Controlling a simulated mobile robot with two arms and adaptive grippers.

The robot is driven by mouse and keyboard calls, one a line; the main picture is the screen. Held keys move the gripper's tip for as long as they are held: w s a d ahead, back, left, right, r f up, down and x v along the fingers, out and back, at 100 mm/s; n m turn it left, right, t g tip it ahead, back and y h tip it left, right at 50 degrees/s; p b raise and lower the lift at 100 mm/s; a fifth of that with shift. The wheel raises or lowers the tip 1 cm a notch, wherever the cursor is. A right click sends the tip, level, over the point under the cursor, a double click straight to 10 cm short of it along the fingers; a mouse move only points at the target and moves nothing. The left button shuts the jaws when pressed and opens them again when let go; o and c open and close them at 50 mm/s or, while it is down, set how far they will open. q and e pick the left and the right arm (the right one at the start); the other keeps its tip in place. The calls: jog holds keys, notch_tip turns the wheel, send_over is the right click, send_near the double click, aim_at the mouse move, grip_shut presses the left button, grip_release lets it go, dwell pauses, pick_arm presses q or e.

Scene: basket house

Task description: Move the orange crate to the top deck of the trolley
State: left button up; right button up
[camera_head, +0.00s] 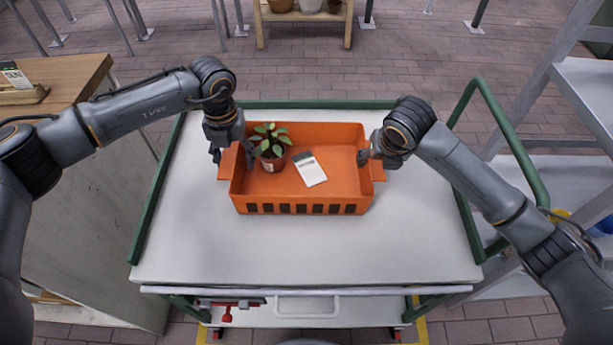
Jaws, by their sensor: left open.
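The orange crate (300,208) sits on the white top deck (300,257) of the trolley, which has green rails. A small potted plant (272,150) and a white packet or card (310,171) are inside the crate. My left gripper (232,157) is open at the crate's left end, by its side handle. My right gripper (368,157) is at the crate's right end, by the other handle; its fingers are too hidden and small to tell open from shut. Whether either one touches the crate cannot be told.
A wooden-topped counter (60,75) stands at the left and a grey shelf rack (585,95) at the right. A wooden stand with pots (305,14) is at the back. The deck is bare in front of the crate and on both sides.

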jog(key=shift+r, duration=0.2)
pick_arm(q)
notch_tip(320, 180, up, 12)
jog(key=shift+f, duration=0.2)
pick_arm(e)
jog(key=v, duration=1.1)
jog(key=shift+s+r, duration=0.25)
jog(key=shift+r, duration=0.05)
pick_arm(q)
jog(key=shift+f, duration=0.1)
pick_arm(e)
jog(key=shift+s+f, duration=0.1)
